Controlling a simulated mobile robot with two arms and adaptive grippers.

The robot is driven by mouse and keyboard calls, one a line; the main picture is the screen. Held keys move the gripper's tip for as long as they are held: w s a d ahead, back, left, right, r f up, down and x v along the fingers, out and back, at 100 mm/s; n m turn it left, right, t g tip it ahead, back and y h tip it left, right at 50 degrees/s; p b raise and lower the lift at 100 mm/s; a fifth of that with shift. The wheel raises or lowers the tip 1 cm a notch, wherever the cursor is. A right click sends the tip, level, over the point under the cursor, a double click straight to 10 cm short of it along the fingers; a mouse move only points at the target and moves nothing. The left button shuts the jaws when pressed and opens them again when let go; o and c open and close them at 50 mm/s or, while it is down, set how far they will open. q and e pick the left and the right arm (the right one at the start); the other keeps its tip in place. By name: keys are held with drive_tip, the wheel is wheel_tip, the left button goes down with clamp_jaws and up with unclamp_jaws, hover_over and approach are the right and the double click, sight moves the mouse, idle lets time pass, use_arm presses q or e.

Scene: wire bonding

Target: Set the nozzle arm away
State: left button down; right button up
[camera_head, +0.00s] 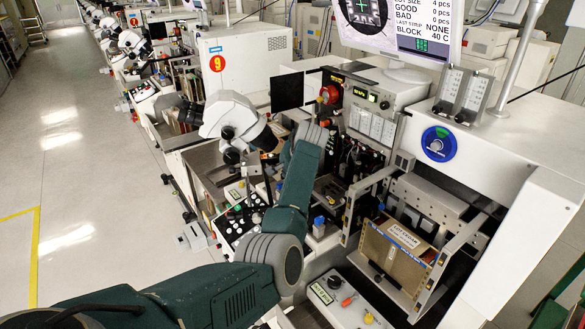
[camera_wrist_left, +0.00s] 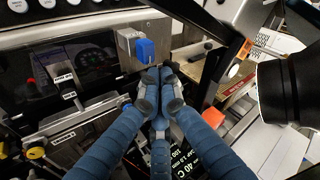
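In the left wrist view, the three blue fingers of my left gripper (camera_wrist_left: 158,84) come together at their tips, with nothing seen between them. Just beyond the tips is a blue block (camera_wrist_left: 145,49) on a pale metal piece, apparently apart from them. A small blue part also shows in the head view (camera_head: 319,221), left of the machine's open bay. I cannot tell for sure which part is the nozzle arm. In the head view my left arm reaches up from the lower left, and its gripper is hidden. My right gripper is not in view.
A brown magazine box with a paper label (camera_head: 404,236) sits in a metal frame at the right. A white control box (camera_head: 350,302) with knobs is in front. A microscope head (camera_head: 232,118) stands at the left of the machine. The monitor (camera_head: 405,25) is above.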

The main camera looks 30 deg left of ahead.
use_arm(q)
drive_tip(key=v, duration=0.8)
drive_tip(key=shift+d+r, duration=0.2)
drive_tip(key=shift+r, duration=0.05)
drive_tip(key=shift+s, duration=0.1)
